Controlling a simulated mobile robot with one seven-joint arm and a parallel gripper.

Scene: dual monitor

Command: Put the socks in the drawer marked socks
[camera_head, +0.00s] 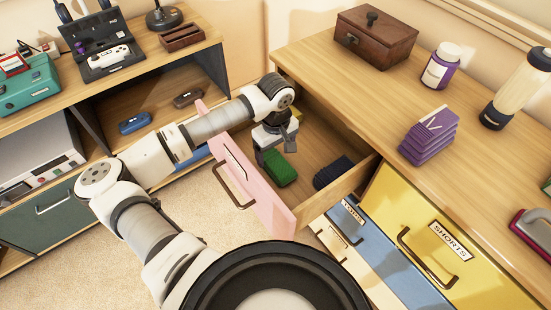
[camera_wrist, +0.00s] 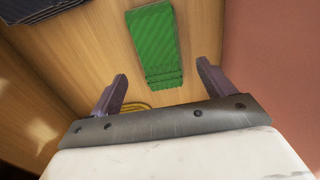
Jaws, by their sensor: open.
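The pink-fronted drawer (camera_head: 270,200) is pulled open. Its label is too small to read. Inside lie a green folded cloth bundle (camera_head: 279,167) and a dark navy folded bundle (camera_head: 334,173), which may be socks. My gripper (camera_head: 265,150) is open and empty, pointing down inside or just above the drawer, beside the green bundle. In the wrist view the green bundle (camera_wrist: 154,45) lies beyond and between the two fingers, and the navy bundle (camera_wrist: 40,8) is at top left. A yellow item (camera_wrist: 135,106) is partly hidden behind the gripper.
A purple folded stack (camera_head: 428,137) lies on the dresser top (camera_head: 385,100), near a wooden box (camera_head: 375,37), a purple jar (camera_head: 441,66) and a blender bottle (camera_head: 515,88). A yellow drawer marked SHORTS (camera_head: 440,240) and a blue drawer (camera_head: 365,235) are below. A desk stands left.

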